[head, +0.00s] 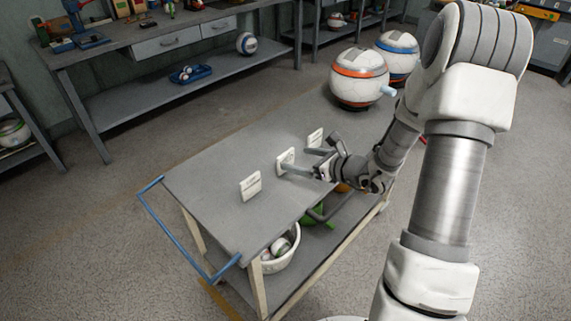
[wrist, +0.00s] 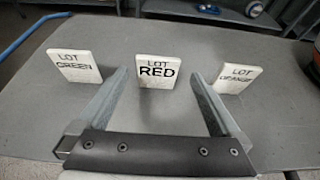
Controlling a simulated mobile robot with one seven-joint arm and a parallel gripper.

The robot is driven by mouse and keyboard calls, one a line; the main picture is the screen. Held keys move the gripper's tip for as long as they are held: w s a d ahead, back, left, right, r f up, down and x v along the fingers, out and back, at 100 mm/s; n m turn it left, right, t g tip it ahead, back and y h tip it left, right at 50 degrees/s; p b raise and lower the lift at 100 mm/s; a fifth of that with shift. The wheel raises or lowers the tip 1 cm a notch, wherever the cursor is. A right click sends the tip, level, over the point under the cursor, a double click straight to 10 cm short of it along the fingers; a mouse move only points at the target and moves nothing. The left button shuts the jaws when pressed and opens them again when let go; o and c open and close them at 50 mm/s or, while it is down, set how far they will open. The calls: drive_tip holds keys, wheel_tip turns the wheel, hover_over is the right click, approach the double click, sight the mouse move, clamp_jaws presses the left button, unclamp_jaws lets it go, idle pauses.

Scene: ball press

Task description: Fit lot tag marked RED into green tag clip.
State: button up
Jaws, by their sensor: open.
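The lot tag marked RED (wrist: 158,71) is a white plate standing upright on the grey cart top; it is the middle tag in the head view (head: 286,160). My gripper (wrist: 160,76) is open and low over the cart top, with the RED tag between its fingertips or just beyond them and a gap on each side. In the head view my gripper (head: 308,161) reaches in from the right. I cannot make out a green tag clip; a green object (head: 312,216), partly hidden, shows under the cart top.
The LOT GREEN tag (wrist: 75,66) stands left of RED and the LOT ORANGE tag (wrist: 238,78) right of it. The cart (head: 215,170) has a blue handle (head: 160,215) and a white basket (head: 280,255) of balls below. Two large banded balls (head: 359,76) (head: 397,57) stand behind.

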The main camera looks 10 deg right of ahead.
sight(287, 157)
drive_tip(key=x, duration=0.4)
drive_tip(key=b+x, duration=0.1)
drive_tip(key=x, duration=0.4)
drive_tip(key=shift+s+a+f, duration=0.1)
drive_tip(key=shift+a, duration=0.05)
drive_tip(key=shift+c, duration=0.2)
drive_tip(key=c, duration=1.1)
